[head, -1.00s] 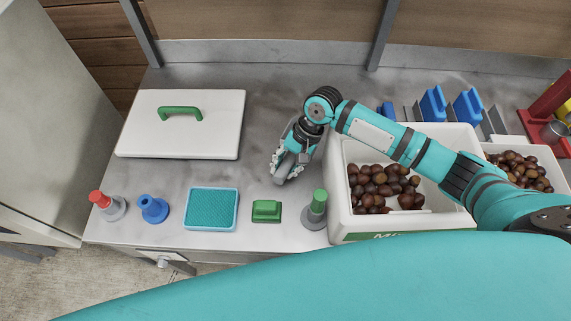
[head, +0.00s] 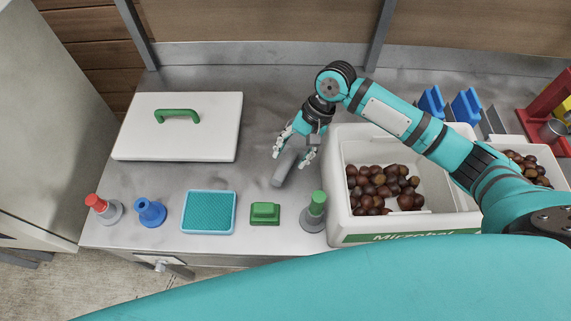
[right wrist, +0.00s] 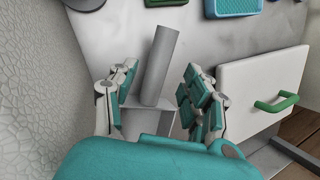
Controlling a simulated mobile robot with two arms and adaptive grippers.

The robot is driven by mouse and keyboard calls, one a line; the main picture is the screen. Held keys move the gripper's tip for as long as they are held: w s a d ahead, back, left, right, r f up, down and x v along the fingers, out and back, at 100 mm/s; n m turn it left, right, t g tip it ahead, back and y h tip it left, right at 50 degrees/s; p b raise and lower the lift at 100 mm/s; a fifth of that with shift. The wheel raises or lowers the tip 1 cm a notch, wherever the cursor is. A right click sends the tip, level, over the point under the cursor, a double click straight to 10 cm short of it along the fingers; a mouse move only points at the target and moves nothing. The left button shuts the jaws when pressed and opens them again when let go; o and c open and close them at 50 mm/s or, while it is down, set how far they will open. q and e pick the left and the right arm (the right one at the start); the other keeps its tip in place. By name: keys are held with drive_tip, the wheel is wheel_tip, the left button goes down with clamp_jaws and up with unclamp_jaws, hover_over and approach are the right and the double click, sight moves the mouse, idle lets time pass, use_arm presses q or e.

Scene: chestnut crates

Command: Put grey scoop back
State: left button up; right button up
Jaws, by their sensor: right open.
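The grey scoop (head: 285,168) lies on the metal counter, left of the white crate of chestnuts. Its cylindrical handle points toward the counter's front edge. My right gripper (head: 294,154) is open above the scoop. In the right wrist view, the scoop's handle (right wrist: 161,62) shows between the spread fingers of my right gripper (right wrist: 155,88), with a gap on both sides. The scoop's far part is partly hidden by the gripper. My left gripper is not in view.
The white chestnut crate (head: 340,222) stands close on the right, a second chestnut crate (head: 559,172) beyond it. A green-topped grey piece (head: 314,213), a green block (head: 265,213) and a blue tray (head: 208,212) line the front. A white lid (head: 170,143) lies left.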

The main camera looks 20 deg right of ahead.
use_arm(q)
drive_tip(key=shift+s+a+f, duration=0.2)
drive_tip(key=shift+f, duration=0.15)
use_arm(e)
drive_tip(key=shift+v, duration=2.95)
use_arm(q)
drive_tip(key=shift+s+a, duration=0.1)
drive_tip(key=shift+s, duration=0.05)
use_arm(e)
drive_tip(key=shift+s+f, duration=0.1)
